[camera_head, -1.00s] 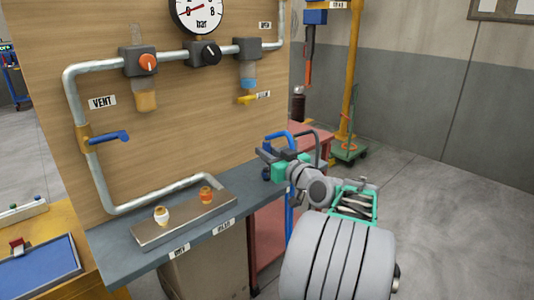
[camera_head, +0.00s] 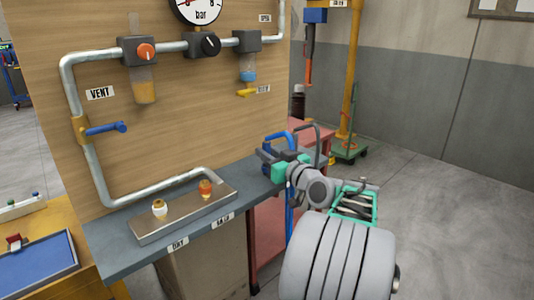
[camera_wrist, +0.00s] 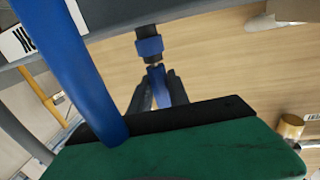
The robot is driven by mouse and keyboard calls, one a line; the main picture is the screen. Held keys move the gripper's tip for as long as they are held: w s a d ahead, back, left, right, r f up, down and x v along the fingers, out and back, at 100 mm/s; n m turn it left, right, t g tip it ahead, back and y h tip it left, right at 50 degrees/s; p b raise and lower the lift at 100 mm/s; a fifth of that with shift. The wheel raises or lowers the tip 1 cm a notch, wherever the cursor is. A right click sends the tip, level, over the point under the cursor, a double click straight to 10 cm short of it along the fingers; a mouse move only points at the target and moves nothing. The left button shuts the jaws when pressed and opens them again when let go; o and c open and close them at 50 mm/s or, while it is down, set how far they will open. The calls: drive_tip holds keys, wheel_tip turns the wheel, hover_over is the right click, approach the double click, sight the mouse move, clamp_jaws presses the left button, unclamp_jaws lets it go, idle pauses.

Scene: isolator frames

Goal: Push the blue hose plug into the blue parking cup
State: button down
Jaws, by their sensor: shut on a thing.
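My gripper (camera_head: 267,160) is at the right end of the grey bench, seen from behind in the head view. In the wrist view its dark fingers (camera_wrist: 158,80) are shut on a slim blue piece, the blue hose plug (camera_wrist: 159,92). Just beyond the fingertips is a dark cylinder with a blue band, seemingly the blue parking cup (camera_wrist: 149,46). The plug's tip points at it and is very close; I cannot tell whether they touch. A thick blue hose (camera_wrist: 75,70) crosses the left of the wrist view. In the head view the cup cannot be made out.
The grey bench (camera_head: 115,252) carries a metal block (camera_head: 180,222) with a white and an orange fitting. Behind it stands a wooden panel (camera_head: 190,130) with pipes, valves and a gauge. A red cart (camera_head: 268,235) is beside the bench. Open floor lies at right.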

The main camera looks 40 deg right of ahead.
drive_tip(key=shift+f+b, duration=0.3)
drive_tip(key=c, duration=1.2)
unclamp_jaws()
drive_tip(key=shift+o, duration=0.2)
drive_tip(key=s+a, duration=0.1)
drive_tip(key=s, duration=0.6)
drive_tip(key=shift+s, duration=0.4)
